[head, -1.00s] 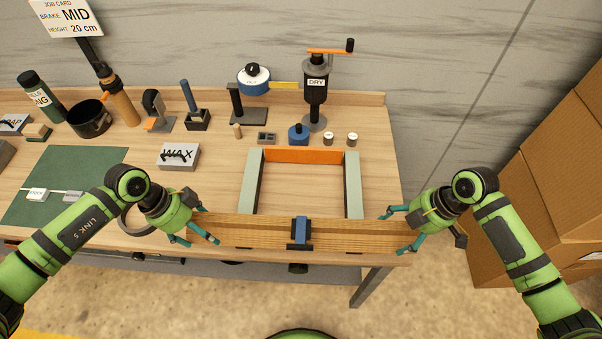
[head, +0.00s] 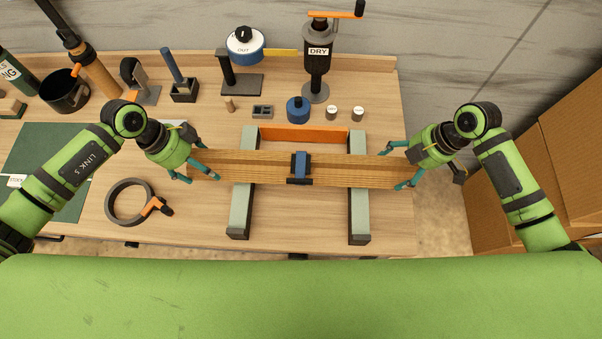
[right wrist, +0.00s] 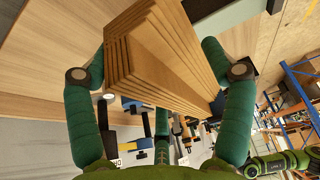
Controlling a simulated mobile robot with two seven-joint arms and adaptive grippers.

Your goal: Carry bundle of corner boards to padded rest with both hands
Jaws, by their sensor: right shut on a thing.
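The bundle of corner boards (head: 340,170) is a long stack of brown boards with a blue strap (head: 300,167) at its middle. It lies crosswise over the padded rest, whose two grey-green rails (head: 358,215) are joined by an orange bar (head: 305,134). I cannot tell whether the bundle touches the rails. My left gripper (head: 203,164) holds the bundle's left end. My right gripper (head: 398,166) is shut on its right end. In the right wrist view the layered board ends (right wrist: 150,45) sit between the fingers of the right gripper (right wrist: 160,75).
A grey ring with an orange handle (head: 130,203) lies left of the rest. Cardboard boxes (head: 560,150) stand at the right, beyond the table.

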